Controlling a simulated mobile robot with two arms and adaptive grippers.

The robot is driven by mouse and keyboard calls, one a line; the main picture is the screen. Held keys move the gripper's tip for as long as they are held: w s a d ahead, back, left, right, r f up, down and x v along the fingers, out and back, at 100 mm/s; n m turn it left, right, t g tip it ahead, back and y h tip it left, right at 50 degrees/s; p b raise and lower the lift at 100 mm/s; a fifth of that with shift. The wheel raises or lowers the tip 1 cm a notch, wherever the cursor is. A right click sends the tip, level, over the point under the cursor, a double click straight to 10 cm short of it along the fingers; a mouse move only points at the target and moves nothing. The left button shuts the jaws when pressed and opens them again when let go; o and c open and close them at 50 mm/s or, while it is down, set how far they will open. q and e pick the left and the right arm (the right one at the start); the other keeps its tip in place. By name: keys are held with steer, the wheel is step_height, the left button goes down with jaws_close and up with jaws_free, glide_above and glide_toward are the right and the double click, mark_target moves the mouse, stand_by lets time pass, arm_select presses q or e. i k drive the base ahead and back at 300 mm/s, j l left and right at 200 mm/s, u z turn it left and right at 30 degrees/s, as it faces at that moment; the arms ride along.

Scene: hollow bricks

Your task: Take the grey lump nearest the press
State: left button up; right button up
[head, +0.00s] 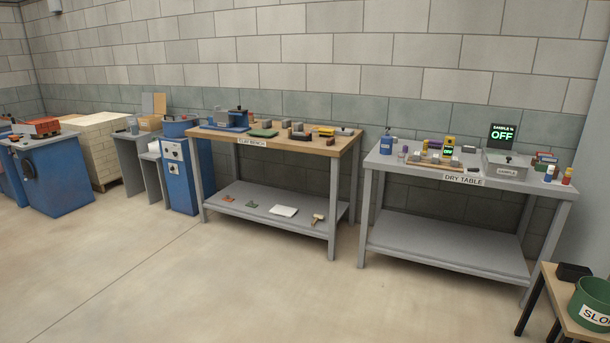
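A blue device with a grey block (226,118), which may be the press, stands at the left end of the wooden-topped bench (318,145). Small grey lumps lie on that bench to its right: one (266,124) behind a green flat piece, and others (287,123) (298,127) near the bench middle. They are small, so their exact shapes are hard to tell. The lump at the left is closest to the blue device. Neither of my grippers is in view.
A grey table labelled DRY TABLE (410,175) stands to the right, holding small blocks, bottles and a SAMPLE box (505,165). A green tub (590,300) stands at the lower right. Blue cabinets (180,175) and a pale brick stack (98,145) are at left. The floor in front is clear.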

mark_target(267, 123)
steer(key=i+j+u, duration=0.3)
steer(key=i, duration=0.45)
steer(key=i+j+u, duration=0.3)
steer(key=i, duration=0.45)
steer(key=i+u, duration=0.3)
steer(key=i, duration=0.45)
